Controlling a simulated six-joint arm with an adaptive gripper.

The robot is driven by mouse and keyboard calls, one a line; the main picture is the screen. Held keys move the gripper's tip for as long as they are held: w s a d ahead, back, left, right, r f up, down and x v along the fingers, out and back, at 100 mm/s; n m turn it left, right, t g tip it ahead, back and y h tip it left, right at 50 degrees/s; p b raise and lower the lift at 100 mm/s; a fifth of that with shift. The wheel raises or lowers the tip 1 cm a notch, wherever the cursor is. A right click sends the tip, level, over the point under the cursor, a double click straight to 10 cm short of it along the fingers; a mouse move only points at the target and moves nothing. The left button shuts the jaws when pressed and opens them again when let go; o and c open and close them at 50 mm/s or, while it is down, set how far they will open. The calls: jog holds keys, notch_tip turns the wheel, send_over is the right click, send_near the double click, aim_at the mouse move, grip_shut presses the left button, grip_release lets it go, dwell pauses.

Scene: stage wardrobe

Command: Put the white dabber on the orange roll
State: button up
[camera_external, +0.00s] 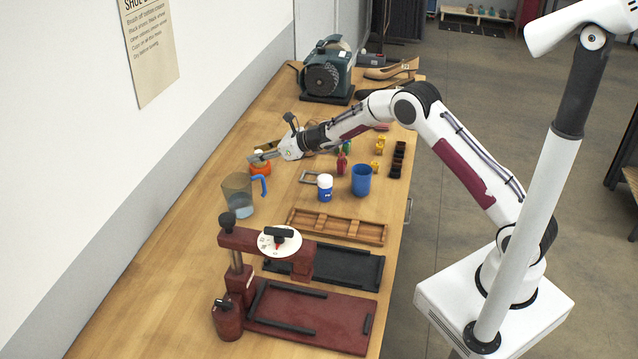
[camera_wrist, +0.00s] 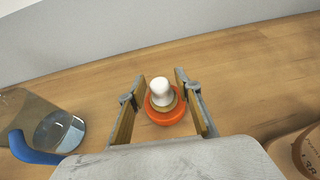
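The orange roll (camera_external: 261,170) lies on the bench near the wall side, beyond the clear jug. In the wrist view the orange roll (camera_wrist: 166,115) shows below the white dabber (camera_wrist: 162,92), which stands roughly upright on it with a tan lower part. My gripper (camera_wrist: 160,92) is open, with one finger on each side of the dabber and a visible gap at both sides. In the external view my gripper (camera_external: 258,158) is low over the roll, and the dabber is mostly hidden there.
The clear jug (camera_external: 237,197) with a blue handle stands close by. A white-and-blue jar (camera_external: 325,188), a blue cup (camera_external: 361,180) and a wooden tray (camera_external: 338,227) are nearer my base. A red press (camera_external: 258,241) stands in front; a green grinder (camera_external: 328,72) stands at the back.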

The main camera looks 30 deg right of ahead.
jog(key=shift+r, duration=0.2)
jog(key=shift+s+d+r, duration=0.25)
jog(key=shift+s+d, duration=0.15)
jog(key=v, duration=1)
jog(key=shift+s+d, duration=0.25)
jog(key=shift+s, duration=0.05)
jog(key=shift+r, duration=0.15)
dwell(0.5)
